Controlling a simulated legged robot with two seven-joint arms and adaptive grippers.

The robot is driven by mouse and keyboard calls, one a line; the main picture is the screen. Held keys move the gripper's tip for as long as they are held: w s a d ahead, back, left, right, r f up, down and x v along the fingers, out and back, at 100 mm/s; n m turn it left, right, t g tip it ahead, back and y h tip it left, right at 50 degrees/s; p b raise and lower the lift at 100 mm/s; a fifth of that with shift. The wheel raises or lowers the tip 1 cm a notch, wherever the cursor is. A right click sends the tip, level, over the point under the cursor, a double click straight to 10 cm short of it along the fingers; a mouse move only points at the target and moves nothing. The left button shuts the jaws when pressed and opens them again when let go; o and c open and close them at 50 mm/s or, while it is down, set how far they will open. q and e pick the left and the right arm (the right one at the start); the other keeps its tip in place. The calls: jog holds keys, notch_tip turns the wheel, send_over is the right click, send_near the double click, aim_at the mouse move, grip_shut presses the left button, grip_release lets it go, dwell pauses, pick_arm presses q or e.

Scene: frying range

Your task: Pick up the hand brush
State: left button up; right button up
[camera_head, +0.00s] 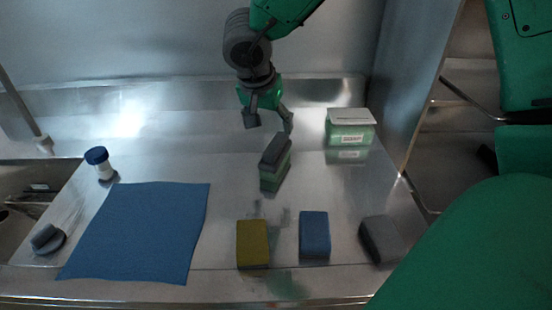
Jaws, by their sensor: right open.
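A dark grey and green block that looks like the hand brush (275,163) stands on the metal counter near the middle. Its dark grey part is on top and its green part is below. My right gripper (270,119) hangs above and behind it, fingers spread apart, with nothing between them. A gap shows between the fingertips and the brush. My left gripper is out of view.
The metal counter (215,125) also holds a blue cloth (140,232), a yellow sponge (252,242), a blue sponge (314,234), a grey block (382,240), a green-and-white box (349,128) and a blue-capped bottle (100,163). A sink (25,185) opens at left.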

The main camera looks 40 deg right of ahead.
aim_at(277, 142)
jog(key=x, duration=0.3)
jog(key=b+x, duration=0.1)
jog(key=x, duration=0.1)
jog(key=shift+a+f, duration=0.2)
jog(key=shift+a, duration=0.1)
jog(key=x, duration=0.1)
jog(key=b+x, duration=0.1)
jog(key=x, duration=0.3)
jog(key=shift+s+d+f, duration=0.15)
jog(key=shift+s+d, duration=0.1)
jog(key=shift+d, duration=0.25)
jog(key=shift+w+f+b, duration=0.1)
jog(key=shift+f+b, duration=0.1)
jog(key=shift+b, duration=0.1)
jog(key=shift+a, duration=0.15)
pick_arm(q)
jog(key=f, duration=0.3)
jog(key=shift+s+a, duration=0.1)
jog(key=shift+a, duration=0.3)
pick_arm(e)
jog(key=shift+a+r, duration=0.15)
jog(key=shift+a, duration=0.05)
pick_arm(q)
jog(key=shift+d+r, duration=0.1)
pick_arm(e)
jog(key=shift+d, duration=0.15)
